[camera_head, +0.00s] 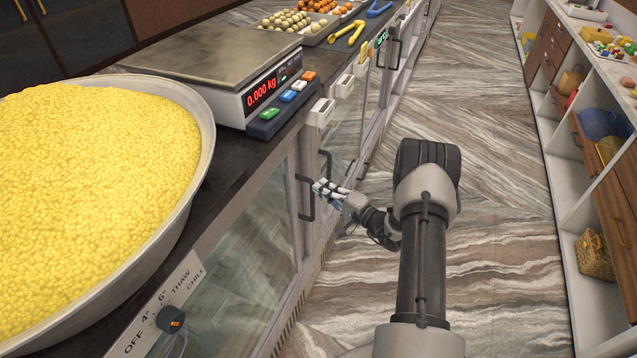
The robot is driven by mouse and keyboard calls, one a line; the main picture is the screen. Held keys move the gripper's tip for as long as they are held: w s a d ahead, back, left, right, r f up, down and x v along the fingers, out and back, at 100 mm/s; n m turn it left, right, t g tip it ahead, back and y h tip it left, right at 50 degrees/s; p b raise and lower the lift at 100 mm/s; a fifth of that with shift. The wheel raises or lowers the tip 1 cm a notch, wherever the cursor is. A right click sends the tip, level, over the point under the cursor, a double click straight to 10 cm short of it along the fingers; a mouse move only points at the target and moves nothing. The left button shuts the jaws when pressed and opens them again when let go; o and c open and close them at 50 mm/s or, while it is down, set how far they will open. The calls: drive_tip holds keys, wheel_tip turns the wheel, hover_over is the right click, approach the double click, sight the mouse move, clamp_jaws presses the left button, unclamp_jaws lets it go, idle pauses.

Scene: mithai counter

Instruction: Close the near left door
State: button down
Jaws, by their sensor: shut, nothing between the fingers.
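The counter's front has glass doors with dark bar handles. The nearest glass door (250,240) is at the lower left, and its bar handle (305,198) is near its right edge. It looks about in line with the counter front; I cannot tell whether it is slightly ajar. A second glass door (345,125) stands just beyond, with a handle (327,165) at its near edge. My gripper (322,187) is shut and empty, in front of the handles. It overlaps the handle area in view; I cannot tell whether it touches.
On the counter stand a large pan of yellow sweets (206,190), a scale (215,60) and trays of sweets. A dial panel (165,310) is at the lower left. The marble floor (490,130) is clear. Shelving (575,170) lines the right.

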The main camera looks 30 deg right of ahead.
drive_tip(key=b+x, duration=0.1)
drive_tip(key=x, duration=0.7)
drive_tip(key=shift+a, duration=0.15)
